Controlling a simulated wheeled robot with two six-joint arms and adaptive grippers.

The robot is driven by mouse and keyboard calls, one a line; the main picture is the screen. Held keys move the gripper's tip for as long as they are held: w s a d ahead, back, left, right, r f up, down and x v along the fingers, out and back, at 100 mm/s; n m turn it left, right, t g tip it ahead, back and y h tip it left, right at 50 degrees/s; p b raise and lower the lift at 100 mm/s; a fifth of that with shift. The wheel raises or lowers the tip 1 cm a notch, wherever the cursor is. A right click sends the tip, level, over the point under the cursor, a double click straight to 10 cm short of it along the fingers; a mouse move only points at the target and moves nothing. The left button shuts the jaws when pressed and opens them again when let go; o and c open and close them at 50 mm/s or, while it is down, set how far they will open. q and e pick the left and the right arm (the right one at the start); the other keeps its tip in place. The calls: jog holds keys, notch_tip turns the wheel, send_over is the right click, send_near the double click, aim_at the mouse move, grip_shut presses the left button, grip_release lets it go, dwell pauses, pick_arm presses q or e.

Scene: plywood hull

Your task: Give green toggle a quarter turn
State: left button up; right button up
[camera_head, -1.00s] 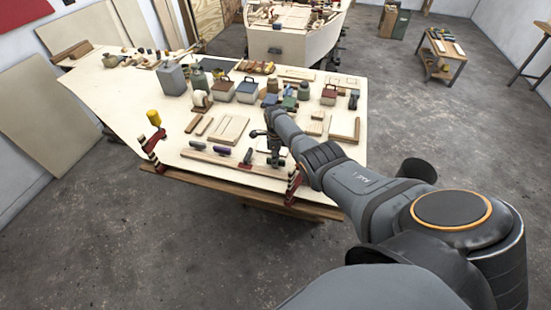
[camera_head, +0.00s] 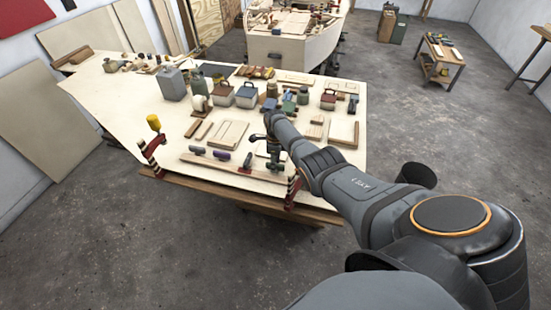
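A long wooden strip (camera_head: 210,163) lies along the front edge of the workbench and carries a row of small toggle-like handles. A dark one (camera_head: 198,150), a purple one (camera_head: 222,155) and a reddish-dark one (camera_head: 247,159) show. My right gripper (camera_head: 273,162) points down over the right end of this strip, right of the reddish one. Any toggle under it is hidden or too small to make out, and I see no clearly green one. The fingers are dark and small, so I cannot tell whether they are open or touching anything. My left gripper is not in view.
Red clamps stand at the bench's front edge, one on the left (camera_head: 151,155) and one close to my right forearm (camera_head: 293,190). Flat wooden pieces (camera_head: 228,133), tins and boxes (camera_head: 247,95) fill the bench behind the strip.

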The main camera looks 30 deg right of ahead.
notch_tip(320, 180, up, 12)
dwell(0.4)
dwell(0.3)
